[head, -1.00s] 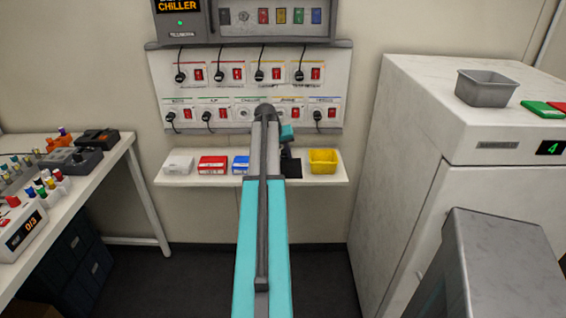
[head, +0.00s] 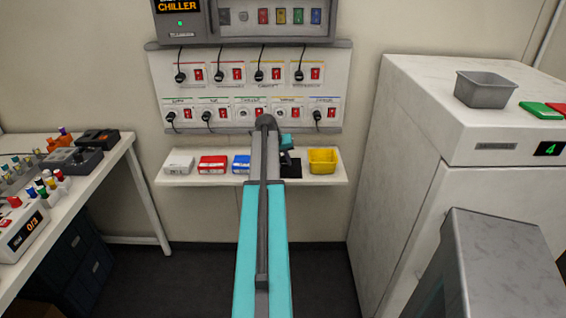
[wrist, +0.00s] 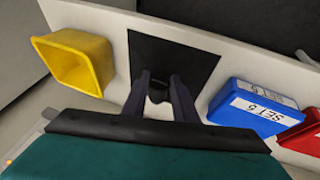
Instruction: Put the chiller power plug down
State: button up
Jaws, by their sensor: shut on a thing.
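My gripper (wrist: 162,84) is shut on the chiller power plug (wrist: 157,96), a small dark piece between the two dark fingers in the wrist view. Its outline is hard to make out against the black mat (wrist: 172,55). The fingertips are over the mat, and I cannot tell whether the plug touches it. In the head view the mat (head: 291,171) is a dark patch on the narrow white shelf, partly behind my arm. The gripper (head: 286,152) shows there only as a small dark shape above the mat, and the plug cannot be made out.
A yellow bin (head: 323,160) stands right of the mat; a blue box (head: 241,163), red box (head: 212,164) and white box (head: 179,164) stand left. Above is the socket panel (head: 215,93) with several plugged cords. A white cabinet (head: 450,115) is right, a bench (head: 120,165) left.

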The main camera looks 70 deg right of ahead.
jog(key=shift+f, duration=0.55)
jog(key=o, duration=1.1)
jog(key=shift+c, duration=0.2)
jog(key=shift+r, duration=0.1)
jog(key=shift+a+r, duration=0.1)
jog(key=shift+r, duration=0.6)
jog(key=b+v, duration=0.1)
jog(key=v, duration=1)
jog(key=shift+r, duration=0.3)
